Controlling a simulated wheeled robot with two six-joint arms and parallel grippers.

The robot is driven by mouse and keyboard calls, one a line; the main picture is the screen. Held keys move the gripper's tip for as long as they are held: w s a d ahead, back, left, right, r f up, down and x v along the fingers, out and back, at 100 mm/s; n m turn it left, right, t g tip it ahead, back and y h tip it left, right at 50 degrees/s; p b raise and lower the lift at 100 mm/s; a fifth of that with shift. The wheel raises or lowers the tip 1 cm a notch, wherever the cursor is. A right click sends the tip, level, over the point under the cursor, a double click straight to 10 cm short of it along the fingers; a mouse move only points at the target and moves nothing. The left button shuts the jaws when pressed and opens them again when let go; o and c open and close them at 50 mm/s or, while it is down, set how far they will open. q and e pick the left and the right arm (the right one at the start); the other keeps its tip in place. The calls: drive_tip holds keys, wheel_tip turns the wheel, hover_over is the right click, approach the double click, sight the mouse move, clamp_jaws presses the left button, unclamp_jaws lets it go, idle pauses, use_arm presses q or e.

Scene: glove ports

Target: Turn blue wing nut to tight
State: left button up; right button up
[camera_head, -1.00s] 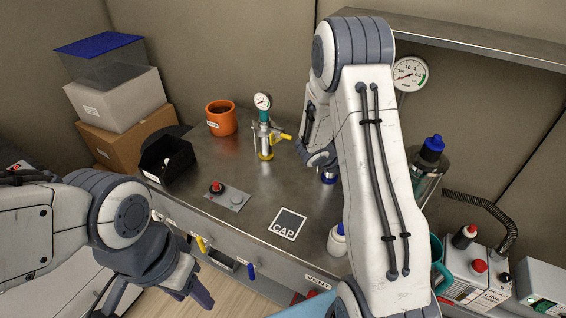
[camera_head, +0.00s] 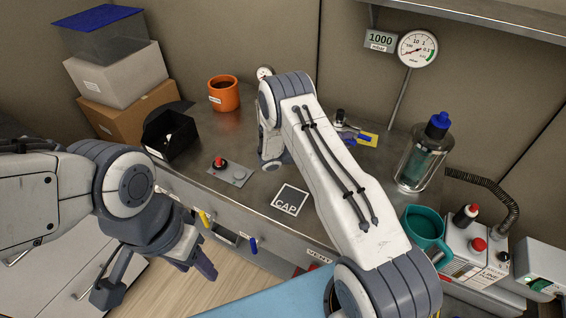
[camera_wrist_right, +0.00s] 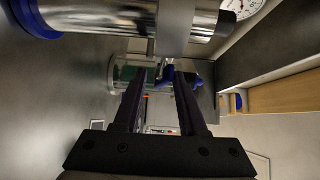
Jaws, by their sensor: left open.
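A blue winged part (camera_wrist_right: 165,75), which looks like the blue wing nut, shows in the right wrist view just ahead of and between the fingertips of my right gripper (camera_wrist_right: 161,78). The fingers look apart, with a gap around the blue part; contact cannot be seen. Behind it is a clear and green cylindrical fitting (camera_wrist_right: 125,72). In the head view my right arm hides the right gripper and this spot. My left gripper (camera_head: 158,284) is open and empty, in front of the bench at lower left.

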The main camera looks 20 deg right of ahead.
drive_tip(key=a+b, duration=0.2)
drive_tip(key=a, duration=0.7)
drive_tip(key=s+a+r+m+y+p, duration=0.9)
drive_tip(key=s+a+r+m, duration=0.5)
drive_tip(key=r, duration=0.4)
drive_tip(key=shift+s+a+m+y, duration=0.4)
drive_tip(key=shift+a+m+y, duration=0.5)
drive_tip(key=shift+m, duration=0.4)
drive_tip(key=shift+o, duration=0.3)
